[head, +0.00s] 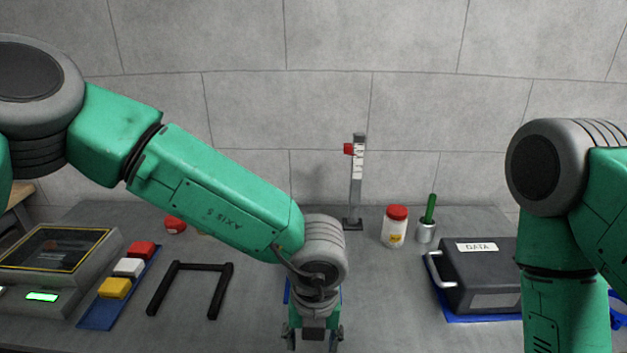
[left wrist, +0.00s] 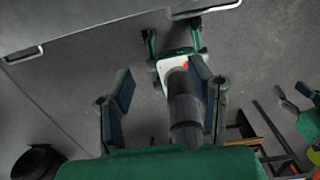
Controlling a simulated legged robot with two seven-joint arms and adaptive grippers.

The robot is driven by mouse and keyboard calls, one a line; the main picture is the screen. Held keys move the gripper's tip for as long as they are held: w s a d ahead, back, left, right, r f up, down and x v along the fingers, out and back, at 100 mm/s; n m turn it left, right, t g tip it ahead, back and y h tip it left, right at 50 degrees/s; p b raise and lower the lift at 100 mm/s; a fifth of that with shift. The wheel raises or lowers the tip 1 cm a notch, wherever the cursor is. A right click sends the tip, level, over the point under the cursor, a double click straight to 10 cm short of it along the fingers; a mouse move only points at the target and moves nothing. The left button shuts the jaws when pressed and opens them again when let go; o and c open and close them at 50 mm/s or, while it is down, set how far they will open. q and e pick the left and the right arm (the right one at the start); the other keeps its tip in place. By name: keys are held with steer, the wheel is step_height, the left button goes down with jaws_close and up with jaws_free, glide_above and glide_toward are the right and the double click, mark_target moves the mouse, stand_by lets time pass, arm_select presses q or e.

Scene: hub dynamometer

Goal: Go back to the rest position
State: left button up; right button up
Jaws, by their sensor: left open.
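My left gripper (head: 313,338) hangs at the lower middle of the head view, over the near part of the table and partly cut off by the bottom edge. In the left wrist view its two fingers (left wrist: 161,78) stand wide apart with nothing held. A dark cylinder with a pale plate shows between them there; I cannot tell how far below it is. My right arm comes down at the right of the head view, and its gripper is out of the picture.
On the grey table (head: 385,290) stand a device with a green display (head: 42,297), coloured blocks on a blue mat (head: 128,266), a black frame (head: 205,267), an upright scale (head: 356,185), a red-lidded jar (head: 395,227), a metal cup (head: 427,232) and a DATA case (head: 480,272).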

arm_select(q)
steer(key=s+a+f+m+t+y+b, duration=0.15)
steer(key=a+f+m+b, duration=0.25)
steer(key=a+f+m, duration=0.6)
steer(key=s+a+f+m+t+b, duration=0.2)
steer(key=a+f+m+b, duration=0.2)
steer(key=a+f+m, duration=0.55)
steer(key=s+a+f+m+g+b, duration=0.1)
steer(key=s+a+f+m, duration=0.2)
steer(key=s+m, duration=0.2)
steer(key=s+a+f+m+g+h+b, duration=0.1)
steer(key=s+a+f+m+b, duration=0.1)
steer(key=s+m, duration=0.3)
steer(key=s+a+f+m+g+h+b, duration=0.1)
steer(key=s+a+f+m+b, duration=0.1)
steer(key=s+a+f+m, duration=0.1)
steer(key=s+f+m, duration=0.1)
steer(key=s+m, duration=0.1)
steer(key=m, duration=0.1)
steer(key=shift+s+a+f+m, duration=0.25)
steer(key=shift+s+a+m, duration=0.05)
steer(key=shift+s+m, duration=0.1)
steer(key=shift+w, duration=0.2)
